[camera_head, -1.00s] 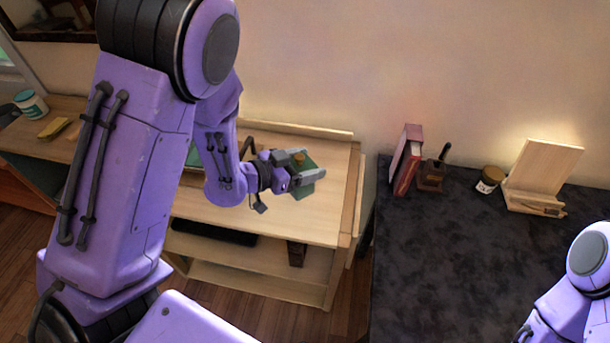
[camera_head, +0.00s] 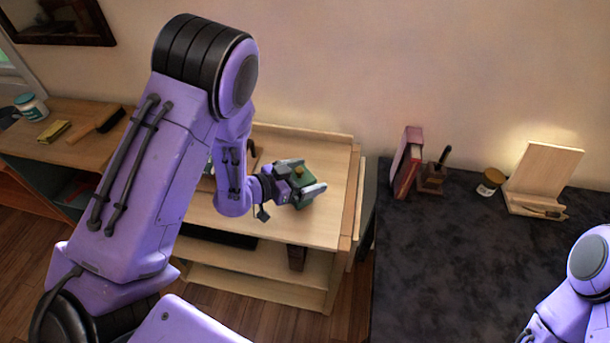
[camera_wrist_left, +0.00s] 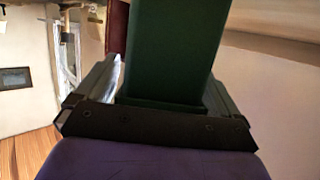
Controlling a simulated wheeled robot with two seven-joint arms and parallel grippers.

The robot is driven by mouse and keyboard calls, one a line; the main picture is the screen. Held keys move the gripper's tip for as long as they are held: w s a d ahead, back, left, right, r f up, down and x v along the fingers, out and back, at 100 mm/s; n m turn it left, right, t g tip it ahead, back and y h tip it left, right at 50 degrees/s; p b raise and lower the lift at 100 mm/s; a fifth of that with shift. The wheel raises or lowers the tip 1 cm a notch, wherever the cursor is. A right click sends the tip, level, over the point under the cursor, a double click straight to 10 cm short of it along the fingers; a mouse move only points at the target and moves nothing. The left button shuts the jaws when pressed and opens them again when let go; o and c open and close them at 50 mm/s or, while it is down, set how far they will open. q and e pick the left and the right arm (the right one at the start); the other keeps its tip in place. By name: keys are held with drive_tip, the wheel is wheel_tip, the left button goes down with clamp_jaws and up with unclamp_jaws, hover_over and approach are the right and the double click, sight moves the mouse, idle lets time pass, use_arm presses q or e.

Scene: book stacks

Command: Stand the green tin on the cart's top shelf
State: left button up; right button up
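In the left wrist view the tin (camera_wrist_left: 173,50) rises between the fingers and fills most of the gap. I cannot tell whether its base touches the shelf. My right arm shows at the lower right, but its gripper is out of view.
Behind my left arm, a brown object (camera_head: 251,155) partly shows on the cart. The dark table (camera_head: 450,260) to the right holds a red book (camera_head: 406,163), a small jar (camera_head: 490,181) and a wooden stand (camera_head: 541,175). The shelf's front right is clear.

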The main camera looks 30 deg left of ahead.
use_arm(q)
drive_tip(key=shift+r, duration=0.1)
drive_tip(key=shift+s+a+r, duration=0.15)
drive_tip(key=shift+s, duration=0.05)
drive_tip(key=b+v, duration=0.1)
drive_tip(key=v, duration=1)
drive_tip(key=shift+s, duration=0.25)
drive_tip(key=shift+a, duration=0.2)
